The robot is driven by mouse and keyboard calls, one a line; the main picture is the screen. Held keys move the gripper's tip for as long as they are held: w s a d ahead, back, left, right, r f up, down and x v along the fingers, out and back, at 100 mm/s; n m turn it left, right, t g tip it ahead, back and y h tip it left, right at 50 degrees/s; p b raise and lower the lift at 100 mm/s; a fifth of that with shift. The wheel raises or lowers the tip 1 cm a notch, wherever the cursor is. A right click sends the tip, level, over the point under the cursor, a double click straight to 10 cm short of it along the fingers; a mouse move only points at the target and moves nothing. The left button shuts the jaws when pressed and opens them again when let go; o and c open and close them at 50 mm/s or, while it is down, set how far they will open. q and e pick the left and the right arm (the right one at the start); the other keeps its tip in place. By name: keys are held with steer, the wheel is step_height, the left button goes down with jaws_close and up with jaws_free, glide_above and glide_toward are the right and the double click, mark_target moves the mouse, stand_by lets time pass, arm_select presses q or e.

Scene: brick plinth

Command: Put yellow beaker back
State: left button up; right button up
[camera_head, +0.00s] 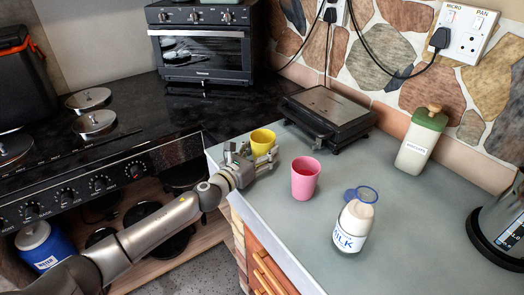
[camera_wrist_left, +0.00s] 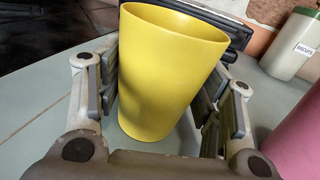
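The yellow beaker (camera_head: 262,141) stands upright at the back left of the grey counter, near its edge with the hob. In the left wrist view the yellow beaker (camera_wrist_left: 165,75) fills the space between the fingers, its mouth facing up. My left gripper (camera_head: 254,158) reaches in from the left, with one finger on each side of the beaker. In the left wrist view the pads of the left gripper (camera_wrist_left: 160,100) lie close to its sides; whether they press on it cannot be told. The beaker's lower front is partly hidden by the gripper in the head view. My right gripper is out of view.
A pink beaker (camera_head: 305,178) stands close to the right of my left gripper. A milk bottle (camera_head: 352,228), a black-and-metal grill (camera_head: 328,113), a green-lidded canister (camera_head: 421,140) and a glass kettle (camera_head: 503,222) are on the counter (camera_head: 420,225). The counter's front right is clear.

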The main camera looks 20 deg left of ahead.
arm_select(q)
steer(key=o, duration=0.3)
steer(key=shift+o, duration=0.2)
steer(key=shift+r, duration=0.2)
steer(key=b+v, duration=0.1)
steer(key=v, duration=0.9)
steer(key=shift+s+a+b, duration=0.1)
steer(key=shift+s+b, duration=0.2)
steer(key=shift+s+a+r, duration=0.15)
steer(key=shift+s+a, duration=0.1)
steer(key=shift+s, duration=0.4)
